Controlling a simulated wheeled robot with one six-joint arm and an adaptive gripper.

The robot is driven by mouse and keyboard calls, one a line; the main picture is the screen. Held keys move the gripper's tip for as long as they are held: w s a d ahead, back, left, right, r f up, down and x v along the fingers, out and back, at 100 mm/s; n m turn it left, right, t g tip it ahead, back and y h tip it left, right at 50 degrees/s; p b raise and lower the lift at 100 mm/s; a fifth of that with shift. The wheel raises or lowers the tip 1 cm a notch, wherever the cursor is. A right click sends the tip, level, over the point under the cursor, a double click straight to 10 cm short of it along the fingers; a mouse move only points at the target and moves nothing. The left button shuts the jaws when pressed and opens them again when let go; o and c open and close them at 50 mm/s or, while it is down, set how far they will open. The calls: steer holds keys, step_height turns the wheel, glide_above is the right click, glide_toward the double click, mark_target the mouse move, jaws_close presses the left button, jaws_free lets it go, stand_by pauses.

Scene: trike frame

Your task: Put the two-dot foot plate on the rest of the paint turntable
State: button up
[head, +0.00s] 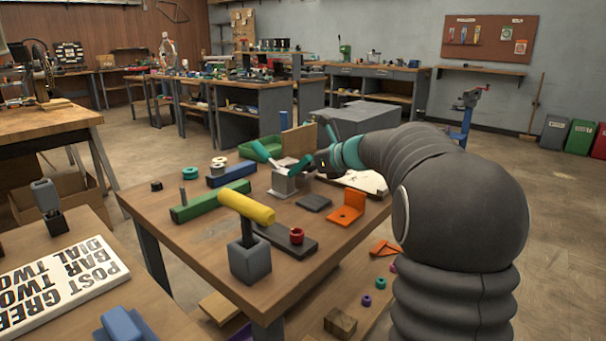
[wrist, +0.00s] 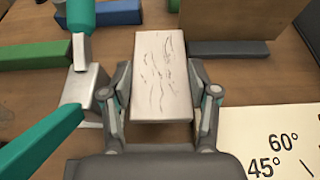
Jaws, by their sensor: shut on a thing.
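In the wrist view my gripper (wrist: 160,78) is shut on a pale grey, scratched flat plate (wrist: 161,60), one finger on each side. No dots show on the face I see, so I cannot tell whether it is the two-dot foot plate. In the head view my gripper (head: 318,160) is over the far part of the table, just right of a grey block (head: 284,184) with teal arms (head: 262,153). In the wrist view that block (wrist: 90,90) is close to the left finger. I cannot make out which thing is the paint turntable or its rest.
An upright wooden board (head: 298,140) stands behind my gripper. An angle sheet (wrist: 262,140) lies at right. A dark plate (head: 314,202) and an orange bracket (head: 347,208) lie in front.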

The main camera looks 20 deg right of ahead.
steer(key=shift+f, duration=1.25)
steer(key=shift+f, duration=0.15)
steer(key=o, duration=1.1)
